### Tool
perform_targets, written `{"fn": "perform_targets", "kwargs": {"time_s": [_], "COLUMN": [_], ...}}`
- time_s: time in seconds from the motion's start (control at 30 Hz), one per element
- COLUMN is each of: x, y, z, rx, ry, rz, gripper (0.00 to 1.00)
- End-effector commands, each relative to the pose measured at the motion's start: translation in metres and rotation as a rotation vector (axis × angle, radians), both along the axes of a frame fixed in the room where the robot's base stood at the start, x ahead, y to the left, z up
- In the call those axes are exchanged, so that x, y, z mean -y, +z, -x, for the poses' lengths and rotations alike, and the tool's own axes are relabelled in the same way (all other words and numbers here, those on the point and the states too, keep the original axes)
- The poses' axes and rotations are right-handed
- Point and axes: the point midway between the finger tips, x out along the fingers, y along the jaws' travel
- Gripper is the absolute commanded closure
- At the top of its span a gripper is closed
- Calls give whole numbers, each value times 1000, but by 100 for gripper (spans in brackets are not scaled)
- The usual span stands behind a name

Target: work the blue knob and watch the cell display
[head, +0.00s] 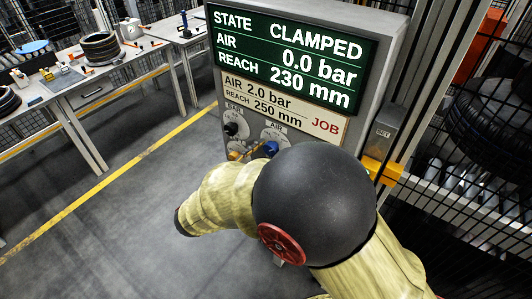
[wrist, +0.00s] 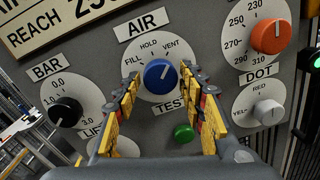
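The blue knob (wrist: 160,76) is on a white AIR dial marked FILL, HOLD and VENT. Its white mark tilts up and to the right, towards the VENT side. My gripper (wrist: 161,80) is open, with one yellow finger on each side of the blue knob; whether they touch it I cannot tell. In the head view the blue knob (head: 271,149) shows just above my arm, which hides most of the gripper. The cell display (head: 290,55) reads STATE CLAMPED, AIR 0.0 bar, REACH 230 mm. The job card (head: 283,105) below reads AIR 2.0 bar, REACH 250 mm.
A black BAR knob (wrist: 66,112) is left of the fingers. An orange knob (wrist: 270,37) and a grey DOT knob (wrist: 269,112) are right. A green TEST button (wrist: 184,133) lies low between the fingers. A workbench (head: 85,90) stands left; mesh fencing is right.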

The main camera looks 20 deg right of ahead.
Motion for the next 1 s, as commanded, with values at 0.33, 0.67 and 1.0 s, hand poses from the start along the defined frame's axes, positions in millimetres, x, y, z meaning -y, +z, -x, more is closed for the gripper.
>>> {"fn": "perform_targets", "kwargs": {"time_s": [0.33, 0.67, 1.0], "x": [0, 0, 0], "y": [0, 0, 3], "z": [0, 0, 1], "rx": [0, -3, -96], "ry": [0, 0, 0], "rz": [0, 2, 68], "gripper": [81, 93, 93]}}
